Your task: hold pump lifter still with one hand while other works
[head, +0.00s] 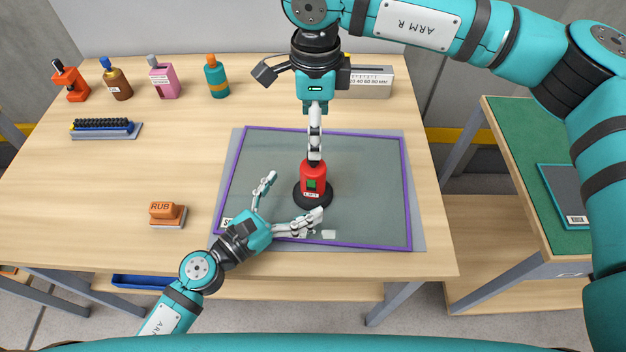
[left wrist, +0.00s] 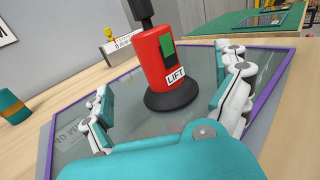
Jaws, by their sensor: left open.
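The pump lifter (head: 313,172) is red with a green patch, a LIFT label and a black round base. It stands upright on a grey-green glass-like panel (head: 370,190) with a purple border. My left gripper (head: 294,197) is open, one finger on either side of the lifter and apart from its body. The left wrist view shows the lifter (left wrist: 165,62) between the spread fingers. My right gripper (head: 315,155) points straight down onto the lifter's top. Its fingers show edge-on, so their opening is hidden. A dark post rises from the lifter's top in the left wrist view.
An orange RUB block (head: 166,211) lies left of the panel. Several bottles, including a teal one (head: 216,76), stand along the back. A black brush-like strip (head: 105,127) lies at left. A green side table (head: 530,170) stands at right.

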